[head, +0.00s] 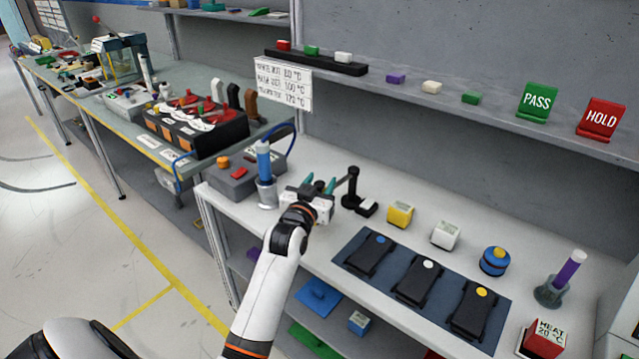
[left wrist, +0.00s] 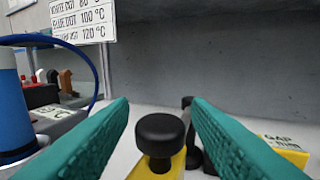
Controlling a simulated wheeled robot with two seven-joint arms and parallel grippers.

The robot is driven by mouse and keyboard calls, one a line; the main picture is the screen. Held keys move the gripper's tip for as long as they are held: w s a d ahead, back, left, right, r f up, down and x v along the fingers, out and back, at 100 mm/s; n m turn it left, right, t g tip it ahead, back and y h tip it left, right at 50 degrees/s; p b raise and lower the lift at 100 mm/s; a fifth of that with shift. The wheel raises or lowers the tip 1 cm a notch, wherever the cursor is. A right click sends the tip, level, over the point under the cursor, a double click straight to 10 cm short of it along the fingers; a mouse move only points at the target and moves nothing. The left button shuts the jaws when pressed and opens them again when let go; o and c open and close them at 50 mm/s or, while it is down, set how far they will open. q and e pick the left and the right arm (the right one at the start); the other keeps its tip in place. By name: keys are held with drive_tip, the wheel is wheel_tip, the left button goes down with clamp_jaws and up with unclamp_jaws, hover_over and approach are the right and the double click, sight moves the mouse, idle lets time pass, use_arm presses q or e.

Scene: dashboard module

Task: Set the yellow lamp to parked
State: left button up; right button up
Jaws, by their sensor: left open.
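My left gripper (head: 319,186) is over the near white bench, its teal fingers apart and empty. In the left wrist view, a black round knob (left wrist: 160,134) on a yellow body (left wrist: 165,168) stands low between the open fingers (left wrist: 160,108). I cannot tell whether the fingers touch it, and the gripper hides it in the head view. No part is plainly readable as a lamp, and no parked marking is legible. My right gripper is not in view.
Right of the gripper are a black stand (head: 352,186), a yellow block (head: 400,213) and a white block (head: 446,235). A blue bottle (head: 264,160) and grey box (head: 243,180) are left. A dark mat (head: 345,251) holds black modules with blue, white and yellow dots.

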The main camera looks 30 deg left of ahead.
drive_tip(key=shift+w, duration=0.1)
use_arm(q)
clamp_jaws()
